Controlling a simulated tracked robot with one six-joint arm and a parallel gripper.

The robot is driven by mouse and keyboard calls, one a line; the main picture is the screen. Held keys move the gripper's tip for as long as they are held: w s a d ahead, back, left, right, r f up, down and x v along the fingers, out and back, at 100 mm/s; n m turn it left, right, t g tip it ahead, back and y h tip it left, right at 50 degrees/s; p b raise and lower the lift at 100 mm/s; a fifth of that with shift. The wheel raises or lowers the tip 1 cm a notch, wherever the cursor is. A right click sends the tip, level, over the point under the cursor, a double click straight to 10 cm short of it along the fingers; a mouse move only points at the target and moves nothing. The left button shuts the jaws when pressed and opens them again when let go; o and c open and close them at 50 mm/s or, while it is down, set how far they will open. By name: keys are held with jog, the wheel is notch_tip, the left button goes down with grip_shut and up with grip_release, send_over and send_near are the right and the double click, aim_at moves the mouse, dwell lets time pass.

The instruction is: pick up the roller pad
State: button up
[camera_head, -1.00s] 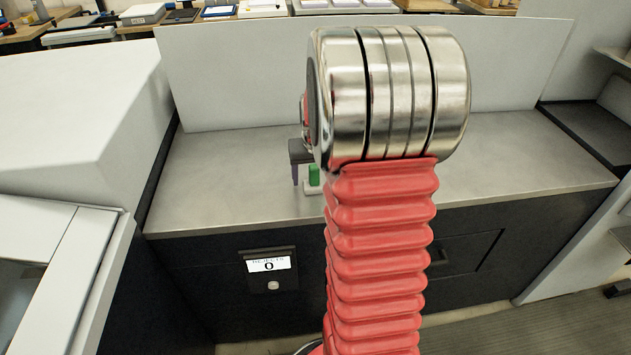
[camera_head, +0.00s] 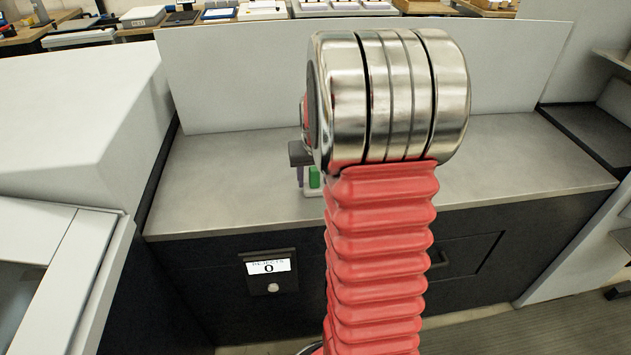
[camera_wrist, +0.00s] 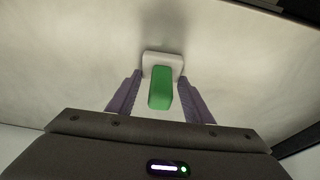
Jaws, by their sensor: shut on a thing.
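The roller pad is a small block with a green top (camera_head: 314,177) and a white base, at the front part of the grey counter. It also shows in the wrist view, green part (camera_wrist: 160,88) toward me and white base beyond. My gripper (camera_wrist: 159,80) is shut on the roller pad, with one purple finger on each side of it. In the head view my gripper (camera_head: 302,180) is partly hidden behind my red arm, and only one finger shows clearly. The pad appears to rest on the counter; its underside is hidden.
The grey counter (camera_head: 230,170) is otherwise clear, with a white back panel (camera_head: 240,75) behind it. White machine housing (camera_head: 70,100) stands on the left. A reject display (camera_head: 268,266) reading 0 is on the counter's dark front. A dark tray-like surface (camera_head: 590,135) lies right.

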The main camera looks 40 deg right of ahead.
jog(key=shift+r, duration=0.1)
notch_tip(320, 180, up, 10)
jog(key=shift+f, duration=0.1)
dwell(0.3)
